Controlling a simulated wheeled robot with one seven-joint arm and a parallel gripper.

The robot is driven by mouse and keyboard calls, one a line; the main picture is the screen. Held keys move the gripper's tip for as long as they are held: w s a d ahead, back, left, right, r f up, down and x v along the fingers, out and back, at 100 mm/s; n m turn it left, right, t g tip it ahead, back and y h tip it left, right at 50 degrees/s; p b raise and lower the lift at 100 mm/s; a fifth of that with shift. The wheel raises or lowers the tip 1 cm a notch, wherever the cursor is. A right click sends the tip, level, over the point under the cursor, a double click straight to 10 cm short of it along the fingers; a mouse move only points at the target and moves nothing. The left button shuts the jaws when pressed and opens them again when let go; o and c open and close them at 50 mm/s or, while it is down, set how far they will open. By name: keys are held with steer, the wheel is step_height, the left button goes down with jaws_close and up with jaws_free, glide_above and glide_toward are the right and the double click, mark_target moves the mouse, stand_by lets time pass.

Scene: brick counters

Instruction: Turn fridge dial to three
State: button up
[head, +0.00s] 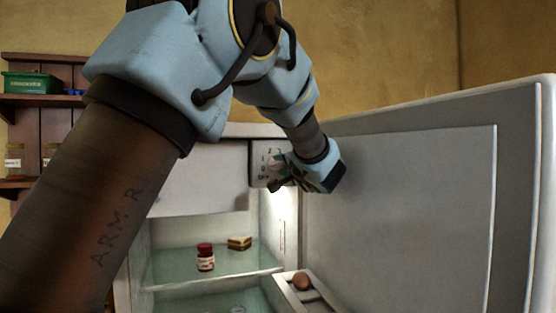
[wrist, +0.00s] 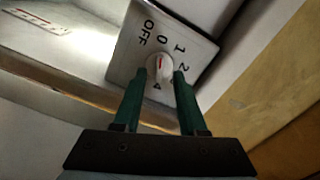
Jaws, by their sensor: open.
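The fridge dial (wrist: 158,67) is a round pale knob with a red mark, set on a light square plate (wrist: 198,25). In the wrist view its red mark appears to point toward the 0. OFF, 0, 1, 2 and 4 can be read; the area of the 3 is mostly hidden by a finger. My gripper (wrist: 160,75) is open, its two green fingers on either side of the knob; I cannot tell whether they touch it. In the head view my gripper (head: 281,182) covers much of the dial plate (head: 257,150) inside the fridge.
The open fridge door (head: 400,210) stands close on the right, with an egg (head: 301,281) in its rack. A red-lidded jar (head: 205,257) and a sandwich-like item (head: 239,243) sit on the fridge shelf. A wall shelf (head: 40,100) is at left.

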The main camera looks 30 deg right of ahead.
mark_target(276, 163)
steer(key=shift+w+d+p, duration=0.15)
steer(key=shift+w+p, duration=0.25)
steer(key=shift+w, duration=1)
steer(key=shift+c, duration=0.2)
jaws_close()
